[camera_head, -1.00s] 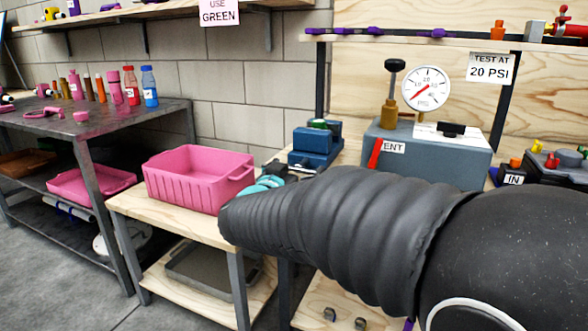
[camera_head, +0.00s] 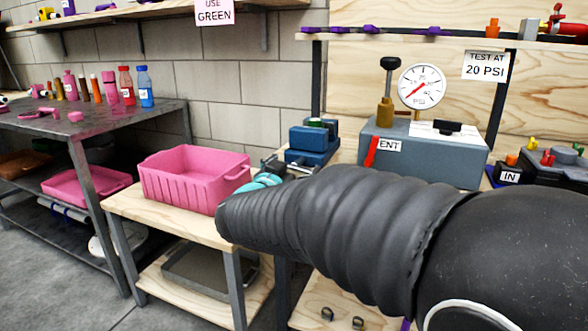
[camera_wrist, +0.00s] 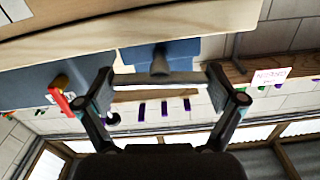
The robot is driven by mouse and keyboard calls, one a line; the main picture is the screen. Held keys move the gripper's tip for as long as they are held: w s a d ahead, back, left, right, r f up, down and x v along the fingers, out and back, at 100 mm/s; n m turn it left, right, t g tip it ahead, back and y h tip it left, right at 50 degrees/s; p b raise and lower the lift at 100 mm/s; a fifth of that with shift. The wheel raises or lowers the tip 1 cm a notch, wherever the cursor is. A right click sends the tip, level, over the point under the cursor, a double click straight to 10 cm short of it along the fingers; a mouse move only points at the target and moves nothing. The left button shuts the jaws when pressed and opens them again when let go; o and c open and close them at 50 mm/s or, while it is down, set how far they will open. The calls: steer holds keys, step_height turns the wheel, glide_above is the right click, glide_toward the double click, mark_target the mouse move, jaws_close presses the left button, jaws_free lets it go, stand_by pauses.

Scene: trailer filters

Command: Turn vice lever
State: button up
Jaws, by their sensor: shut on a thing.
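The blue vice (camera_head: 313,142) stands on the wooden bench behind my arm in the head view. In the wrist view, its blue body (camera_wrist: 185,49) and the round grey screw end (camera_wrist: 159,63) show at top middle. The grey vice lever (camera_wrist: 180,78) runs sideways in front of the screw, spanning between my fingertips. My gripper (camera_wrist: 160,80) is shut on the lever, with one finger at each end of it. In the head view, my arm hides most of the gripper and lever; only teal and dark parts of the gripper (camera_head: 266,180) show.
A pink bin (camera_head: 190,180) stands on the bench left of my gripper. A grey test box (camera_head: 425,155) with a gauge (camera_head: 421,86) and red lever (camera_head: 371,152) stands right of the vice. A dark table (camera_head: 90,115) with bottles is at left.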

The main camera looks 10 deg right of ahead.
steer(key=m+b, duration=0.1)
steer(key=m, duration=0.1)
steer(key=m+b, duration=0.2)
steer(key=m, duration=0.1)
steer(key=shift+d+f, duration=0.1)
steer(key=shift+f, duration=0.1)
steer(key=m+b, duration=0.3)
steer(key=m, duration=0.2)
steer(key=shift+m+b, duration=0.3)
steer(key=shift+b, duration=0.1)
steer(key=m+b, duration=0.2)
steer(key=m, duration=0.6)
steer(key=shift+m, duration=0.3)
steer(key=o, duration=0.8)
steer(key=shift+s, duration=0.1)
